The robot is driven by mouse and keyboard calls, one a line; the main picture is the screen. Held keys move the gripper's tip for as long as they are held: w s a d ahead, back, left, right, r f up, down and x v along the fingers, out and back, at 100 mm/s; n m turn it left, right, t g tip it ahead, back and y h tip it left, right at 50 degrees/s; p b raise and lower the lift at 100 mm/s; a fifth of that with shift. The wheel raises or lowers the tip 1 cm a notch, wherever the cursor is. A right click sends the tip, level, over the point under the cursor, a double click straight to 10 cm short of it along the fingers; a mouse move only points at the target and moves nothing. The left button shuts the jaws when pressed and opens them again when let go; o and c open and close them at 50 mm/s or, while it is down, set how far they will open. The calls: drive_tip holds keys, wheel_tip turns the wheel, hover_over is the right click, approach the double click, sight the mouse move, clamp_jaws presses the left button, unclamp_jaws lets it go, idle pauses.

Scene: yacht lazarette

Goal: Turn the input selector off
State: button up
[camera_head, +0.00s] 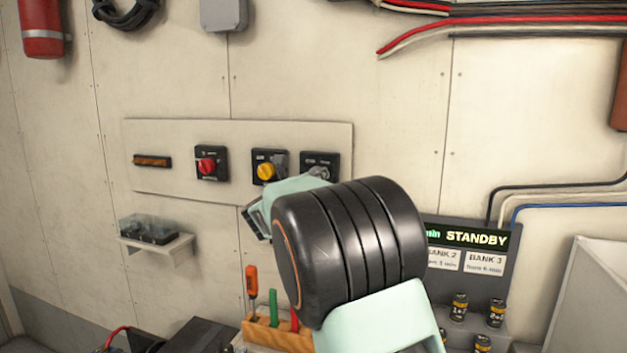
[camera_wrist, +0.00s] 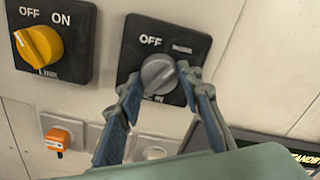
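A grey rotary knob (camera_wrist: 158,75) sits on a black square plate (camera_wrist: 190,36) with OFF at its upper left, a small unreadable label at its upper right and a partly covered label below. The knob's ridge seems to slant toward the upper right, away from OFF. My gripper (camera_wrist: 158,82) is open with one finger on each side of the knob. The right fingertip overlaps the knob's right edge; a gap shows at the left finger. Contact is unclear. In the head view the plate (camera_head: 310,158) shows behind my gripper, which partly hides the knob.
Left of it is a yellow knob (camera_wrist: 40,46) on its own plate marked OFF and ON. A red knob (camera_head: 207,165) is further left on the same wall panel (camera_head: 240,138). Below are a small shelf (camera_head: 160,246), upright tools (camera_head: 252,283) and a STANDBY display (camera_head: 470,238).

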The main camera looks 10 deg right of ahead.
drive_tip(key=c, duration=0.4)
drive_tip(key=shift+o, duration=0.2)
drive_tip(key=shift+r+n+p, duration=0.1)
drive_tip(key=shift+n+p, duration=1.1)
drive_tip(key=shift+n, duration=4.7)
drive_tip(key=o, duration=1.2)
drive_tip(key=shift+c, duration=0.2)
